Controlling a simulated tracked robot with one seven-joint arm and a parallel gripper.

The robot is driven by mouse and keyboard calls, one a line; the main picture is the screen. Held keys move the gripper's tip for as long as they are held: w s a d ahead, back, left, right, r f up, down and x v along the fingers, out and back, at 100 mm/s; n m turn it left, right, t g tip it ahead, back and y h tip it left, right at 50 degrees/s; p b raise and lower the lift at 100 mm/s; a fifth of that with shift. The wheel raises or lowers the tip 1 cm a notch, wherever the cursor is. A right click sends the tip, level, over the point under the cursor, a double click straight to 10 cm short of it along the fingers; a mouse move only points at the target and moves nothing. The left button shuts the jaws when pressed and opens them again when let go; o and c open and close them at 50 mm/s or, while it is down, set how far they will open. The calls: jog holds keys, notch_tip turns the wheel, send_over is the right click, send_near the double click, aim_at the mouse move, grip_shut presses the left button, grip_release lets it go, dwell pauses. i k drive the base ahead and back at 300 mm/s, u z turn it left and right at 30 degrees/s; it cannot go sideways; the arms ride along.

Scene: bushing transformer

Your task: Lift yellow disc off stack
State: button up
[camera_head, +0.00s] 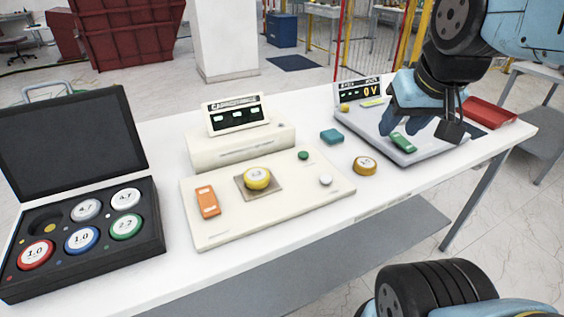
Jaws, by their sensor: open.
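A yellow disc (257,176) with a pale labelled top sits on a square plate on the cream device's flat panel. Its side looks thick, and I cannot tell whether a second disc lies under it. Another yellow-orange disc (365,166) lies on the white table, right of the panel. My gripper (440,128) is open and hangs over the grey device at the right, well away from both discs. Its fingers point down and partly hide that device. I see nothing held between them.
The cream device (240,150) has a raised display, an orange switch (207,201) and knobs. An open black case (85,235) with several labelled discs stands left. The grey device (430,145) has a green switch. A teal block (331,136) and red tray (490,112) are nearby.

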aim_at(255, 178)
jog(key=z, duration=1.25)
jog(key=k, duration=1.75)
jog(key=u, duration=1.8)
jog(key=i, duration=1)
jog(key=u, duration=0.05)
